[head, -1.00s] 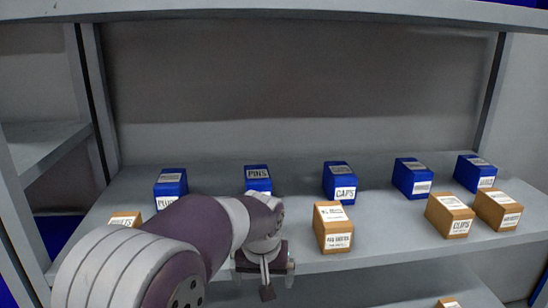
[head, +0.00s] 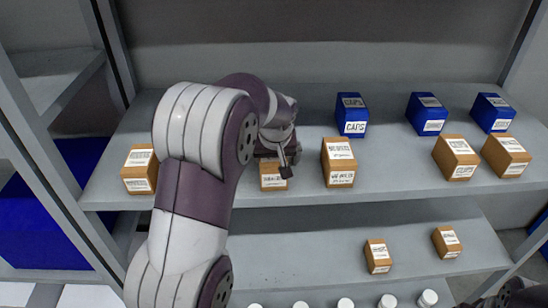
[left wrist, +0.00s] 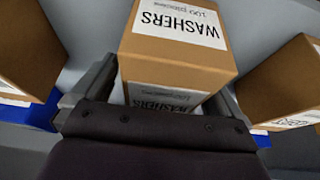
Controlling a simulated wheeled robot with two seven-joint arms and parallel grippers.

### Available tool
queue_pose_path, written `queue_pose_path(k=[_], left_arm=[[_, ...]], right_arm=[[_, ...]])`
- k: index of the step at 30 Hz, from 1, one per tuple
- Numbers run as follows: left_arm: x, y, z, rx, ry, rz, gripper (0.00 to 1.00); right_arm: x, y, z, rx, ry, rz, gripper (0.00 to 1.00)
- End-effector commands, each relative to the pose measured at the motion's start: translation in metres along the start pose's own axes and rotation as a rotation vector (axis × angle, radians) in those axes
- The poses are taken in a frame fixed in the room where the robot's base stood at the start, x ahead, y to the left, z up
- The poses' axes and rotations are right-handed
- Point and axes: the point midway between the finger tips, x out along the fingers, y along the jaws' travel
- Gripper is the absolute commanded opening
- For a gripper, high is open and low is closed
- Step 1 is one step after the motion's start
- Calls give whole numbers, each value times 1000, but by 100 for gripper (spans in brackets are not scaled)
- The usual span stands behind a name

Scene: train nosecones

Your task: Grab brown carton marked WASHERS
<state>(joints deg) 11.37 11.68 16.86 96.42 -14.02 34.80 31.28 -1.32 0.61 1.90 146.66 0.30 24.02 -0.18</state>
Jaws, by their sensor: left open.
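The brown WASHERS carton (left wrist: 175,40) fills the middle of the left wrist view, with white labels on its top and front. In the head view, a brown carton (head: 271,183) stands at the shelf's front edge, partly hidden by my left gripper (head: 287,162); its label is too small to read surely. In the left wrist view my left gripper (left wrist: 165,88) is open, with a finger on each side of the WASHERS carton. I cannot tell whether either finger touches it. My right gripper is not in view.
Brown cartons stand left (head: 139,170) and right (head: 338,162) of the gripper, the right one close. Two more brown cartons (head: 456,157) (head: 506,155) and several blue boxes (head: 351,114) share the shelf. A lower shelf (head: 310,250) holds small cartons.

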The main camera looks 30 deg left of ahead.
Motion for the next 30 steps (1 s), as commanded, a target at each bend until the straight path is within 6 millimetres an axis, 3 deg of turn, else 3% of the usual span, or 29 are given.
queue_pose_path(k=[29, 30], left_arm=[[7, 0, 2, 0, 1, 1, 100], [7, 0, 2, 0, 1, 1, 90]], right_arm=[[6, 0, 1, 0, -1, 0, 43], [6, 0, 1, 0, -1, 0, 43]])
